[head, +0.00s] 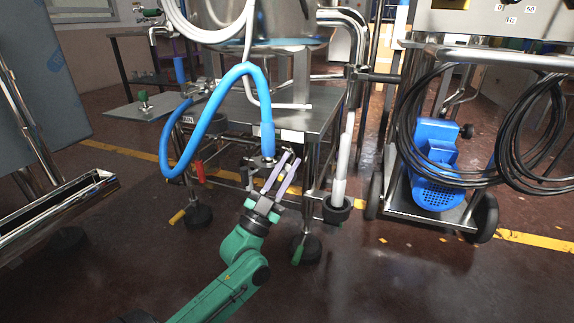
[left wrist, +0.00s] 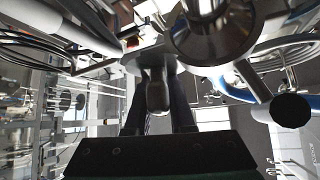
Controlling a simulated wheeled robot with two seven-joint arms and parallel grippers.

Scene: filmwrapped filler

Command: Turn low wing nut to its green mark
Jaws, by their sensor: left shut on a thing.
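My left gripper (head: 288,160) reaches up and forward from the bottom of the head view, to the steel fittings under the end of the blue hose. In the left wrist view its two dark fingers (left wrist: 159,112) are closed on both sides of a grey, rounded piece, which looks like the wing nut (left wrist: 158,94). A round steel fitting (left wrist: 213,35) is just above and to the right of it. In the head view the nut is hidden among the fingers and fittings. I cannot make out a green mark at the nut. My right gripper is not in view.
The blue hose (head: 205,108) loops down left of the gripper. The steel frame's table (head: 322,118) and a white pipe (head: 342,165) stand close behind and to the right. A cart with a blue motor (head: 436,150) and black cables is at right. Floor in front is clear.

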